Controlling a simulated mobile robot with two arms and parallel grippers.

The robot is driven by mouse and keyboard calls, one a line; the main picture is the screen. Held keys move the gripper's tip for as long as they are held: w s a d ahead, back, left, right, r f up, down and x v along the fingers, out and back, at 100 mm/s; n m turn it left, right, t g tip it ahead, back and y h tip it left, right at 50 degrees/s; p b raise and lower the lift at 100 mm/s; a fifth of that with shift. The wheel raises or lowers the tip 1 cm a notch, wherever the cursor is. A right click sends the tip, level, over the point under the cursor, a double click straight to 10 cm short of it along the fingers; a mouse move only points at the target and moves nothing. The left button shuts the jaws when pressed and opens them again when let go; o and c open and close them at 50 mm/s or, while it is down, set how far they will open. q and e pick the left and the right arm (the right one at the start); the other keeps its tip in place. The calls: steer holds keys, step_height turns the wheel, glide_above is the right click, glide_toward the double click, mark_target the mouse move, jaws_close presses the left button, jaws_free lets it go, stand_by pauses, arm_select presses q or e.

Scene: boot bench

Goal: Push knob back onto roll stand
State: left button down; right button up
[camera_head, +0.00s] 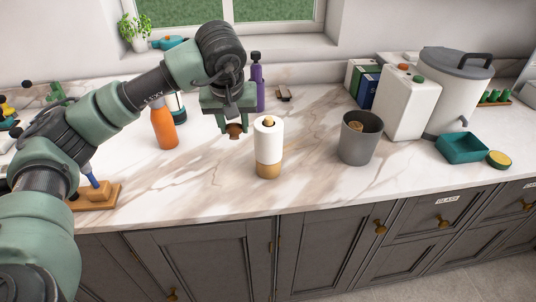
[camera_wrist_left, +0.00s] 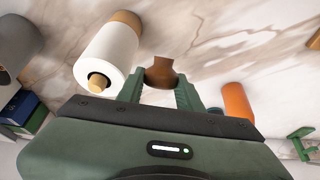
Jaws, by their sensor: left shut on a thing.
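The roll stand (camera_head: 268,170) stands upright on the marble counter, with a wooden base and a white paper roll (camera_head: 268,140) around its post. The bare tip of its wooden post (camera_head: 268,120) shows at the top of the roll. In the left wrist view the roll (camera_wrist_left: 110,52) and post end (camera_wrist_left: 97,82) are at upper left. My left gripper (camera_head: 234,128) is shut on the brown wooden knob (camera_head: 235,131), held up beside the roll, to its left in the head view. The knob (camera_wrist_left: 162,70) shows between the fingers in the wrist view. My right gripper is out of view.
An orange bottle (camera_head: 163,124) and a purple bottle (camera_head: 257,88) stand left of and behind the roll. A grey bin (camera_head: 358,148) stands to its right. A wooden block with a blue-handled tool (camera_head: 95,196) lies near the front left edge. The counter in front of the roll is clear.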

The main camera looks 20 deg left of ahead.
arm_select(q)
steer(key=s+d+f+m+h, duration=0.2)
steer(key=s+d+f+m, duration=0.3)
steer(key=d, duration=0.7)
steer(key=s+f, duration=0.2)
steer(key=s, duration=0.2)
steer(key=shift+s+f, duration=0.3)
steer(key=shift+a, duration=0.1)
